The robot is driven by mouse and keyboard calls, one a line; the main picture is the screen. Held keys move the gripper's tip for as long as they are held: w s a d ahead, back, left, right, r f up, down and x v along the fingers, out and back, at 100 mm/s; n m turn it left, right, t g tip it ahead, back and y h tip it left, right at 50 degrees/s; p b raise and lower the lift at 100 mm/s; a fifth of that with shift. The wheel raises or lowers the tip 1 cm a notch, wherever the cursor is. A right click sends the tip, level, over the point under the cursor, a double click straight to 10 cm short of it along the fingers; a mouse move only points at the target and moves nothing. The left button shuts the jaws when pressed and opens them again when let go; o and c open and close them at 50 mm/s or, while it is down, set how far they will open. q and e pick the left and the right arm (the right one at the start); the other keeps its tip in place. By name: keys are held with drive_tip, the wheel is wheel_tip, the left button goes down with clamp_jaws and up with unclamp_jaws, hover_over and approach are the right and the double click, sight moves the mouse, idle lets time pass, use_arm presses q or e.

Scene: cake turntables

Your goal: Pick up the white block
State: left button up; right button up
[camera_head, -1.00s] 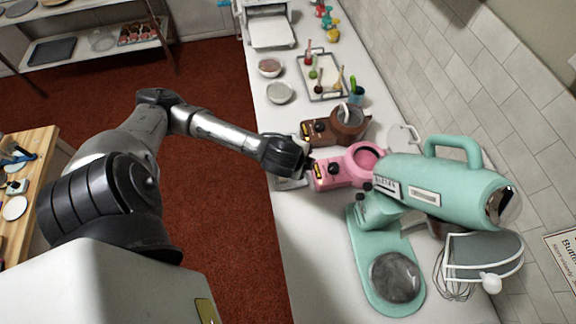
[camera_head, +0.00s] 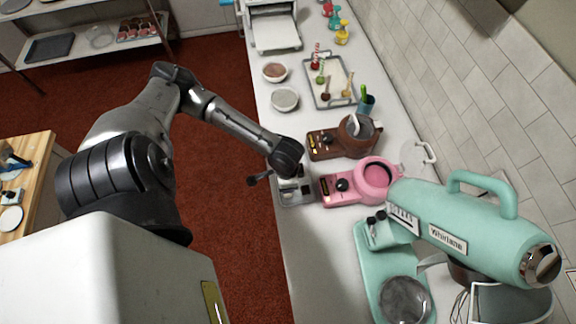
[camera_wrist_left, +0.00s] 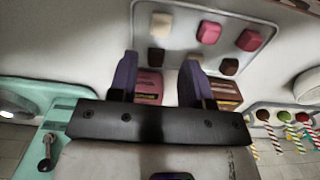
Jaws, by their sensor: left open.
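The white block (camera_wrist_left: 161,24) is a small cream-white cube at the left of a grey tray (camera_wrist_left: 183,8) in the left wrist view. Brown and pinkish-red blocks share the tray. My left gripper (camera_wrist_left: 158,74) is open and empty, with its two dark fingers apart. The white block appears beyond the fingertips and apart from them. In the head view, the tray (camera_head: 296,201) sits at the counter's left edge, partly hidden by the end of my left arm. The white block cannot be made out there. My right gripper is not in view.
A pink machine (camera_head: 340,188), a brown machine (camera_head: 328,147) and a large teal mixer (camera_head: 460,230) stand right of the tray. Bowls (camera_head: 285,99) and a tray of lollipops (camera_head: 311,85) lie farther along the counter. Red floor is left of the counter.

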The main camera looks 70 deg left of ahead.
use_arm(q)
drive_tip(key=shift+w+f, duration=0.15)
drive_tip(key=shift+f, duration=4.5)
drive_tip(key=shift+c, duration=0.4)
drive_tip(key=c, duration=0.6)
